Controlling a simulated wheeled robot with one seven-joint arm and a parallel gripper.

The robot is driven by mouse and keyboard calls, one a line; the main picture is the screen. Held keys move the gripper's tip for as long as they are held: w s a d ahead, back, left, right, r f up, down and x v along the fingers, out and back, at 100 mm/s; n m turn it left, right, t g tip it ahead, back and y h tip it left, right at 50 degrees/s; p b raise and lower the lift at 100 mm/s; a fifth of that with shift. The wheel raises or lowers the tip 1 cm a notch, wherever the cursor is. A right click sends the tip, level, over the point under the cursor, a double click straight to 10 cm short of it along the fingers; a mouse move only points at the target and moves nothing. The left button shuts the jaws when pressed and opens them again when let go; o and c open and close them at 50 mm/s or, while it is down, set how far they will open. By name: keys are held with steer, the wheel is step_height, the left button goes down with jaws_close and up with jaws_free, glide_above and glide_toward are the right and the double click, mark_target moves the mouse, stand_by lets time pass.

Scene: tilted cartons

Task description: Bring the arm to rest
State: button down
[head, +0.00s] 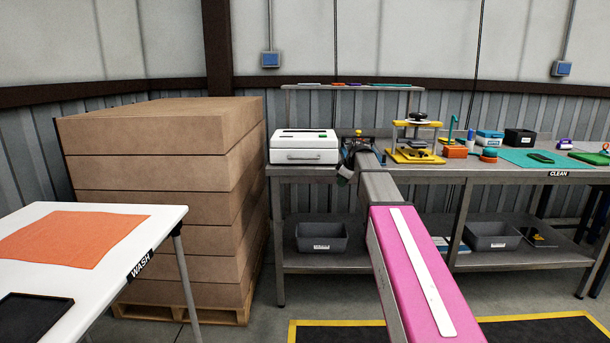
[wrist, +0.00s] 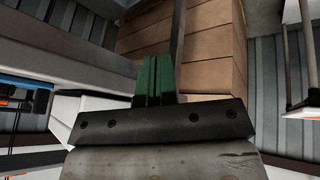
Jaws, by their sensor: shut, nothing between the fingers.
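My arm (head: 412,262), pink and grey, reaches forward from the bottom of the head view towards the steel workbench (head: 425,175). My gripper (head: 345,174) is small and dark at its far end, in front of the bench's back part and just right of the white box-shaped device (head: 304,157). In the wrist view the green fingers of my gripper (wrist: 157,78) are together, with nothing held between them. How far the gripper is from the bench top is hard to tell.
A tall stack of brown cartons (head: 150,190) stands on a pallet at the left. A white table (head: 165,222) marked WASH holds an orange cloth (head: 70,238). A yellow stand (head: 415,155) and several small items crowd the bench to the right. Grey bins (head: 322,238) sit below.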

steer(key=s+d+f+m+g+h, duration=0.1)
steer(key=s+f+m, duration=0.5)
steer(key=s+f, duration=0.9)
steer(key=s+f+m+g+h, duration=0.2)
steer(key=s+f+m, duration=0.4)
steer(key=s+f, duration=0.9)
steer(key=s+g, duration=0.1)
steer(key=s, duration=0.4)
steer(key=shift+s+d+f+g, duration=0.15)
steer(key=shift+s+d+g, duration=0.15)
steer(key=shift+s+d, duration=0.05)
